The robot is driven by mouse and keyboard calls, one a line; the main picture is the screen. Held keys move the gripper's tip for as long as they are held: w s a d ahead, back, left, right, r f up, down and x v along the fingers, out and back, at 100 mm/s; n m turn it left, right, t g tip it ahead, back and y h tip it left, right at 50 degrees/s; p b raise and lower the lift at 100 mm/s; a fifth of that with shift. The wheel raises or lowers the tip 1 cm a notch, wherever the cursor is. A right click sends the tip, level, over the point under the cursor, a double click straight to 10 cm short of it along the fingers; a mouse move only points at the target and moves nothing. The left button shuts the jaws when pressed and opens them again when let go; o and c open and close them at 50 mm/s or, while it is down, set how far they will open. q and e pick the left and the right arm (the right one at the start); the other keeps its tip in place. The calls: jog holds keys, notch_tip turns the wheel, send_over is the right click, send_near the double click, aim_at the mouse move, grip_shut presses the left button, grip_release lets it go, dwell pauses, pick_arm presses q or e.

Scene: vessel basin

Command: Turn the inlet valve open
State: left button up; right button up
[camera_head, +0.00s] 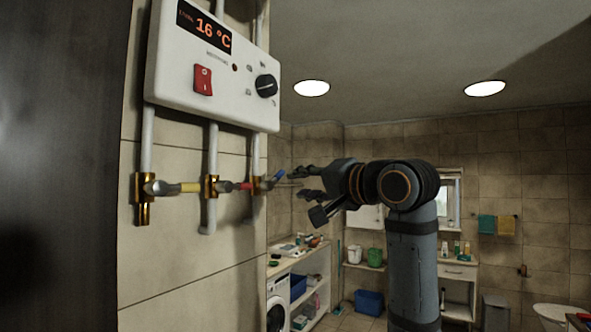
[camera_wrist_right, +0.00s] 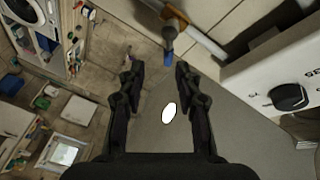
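A white water heater (camera_head: 215,65) hangs on the tiled wall, its display reading 16 °C. Below it, brass valves sit on white pipes, with a yellow handle (camera_head: 190,187), a red handle (camera_head: 228,186) and a blue handle (camera_head: 277,177). No label shows which is the inlet valve. My right gripper (camera_head: 296,182) is open just right of the blue handle, fingers pointing at it. In the right wrist view, the blue handle (camera_wrist_right: 168,58) shows near the fingertips (camera_wrist_right: 156,69), between them but closer to the right finger; I see no clear contact. My left gripper is out of view.
The heater carries a red switch (camera_head: 203,80) and a black knob (camera_head: 266,85). A shelf (camera_head: 300,262) with a washing machine (camera_head: 277,312) stands below right. A dark surface (camera_head: 55,165) fills the far left. The air around my right gripper is clear.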

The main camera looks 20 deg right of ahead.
aim_at(277, 179)
jog(key=p+x, duration=0.2)
jog(key=x, duration=0.1)
jog(key=r+p+x, duration=0.1)
jog(key=p+x, duration=0.1)
jog(key=x, duration=0.1)
jog(key=p+x, duration=0.2)
jog(key=x, duration=0.1)
jog(key=shift+a+r, duration=0.2)
jog(key=shift+a, duration=0.2)
jog(key=shift+w+d+f, duration=0.1)
jog(key=shift+w+f, duration=0.05)
jog(key=shift+w, duration=0.15)
grip_shut()
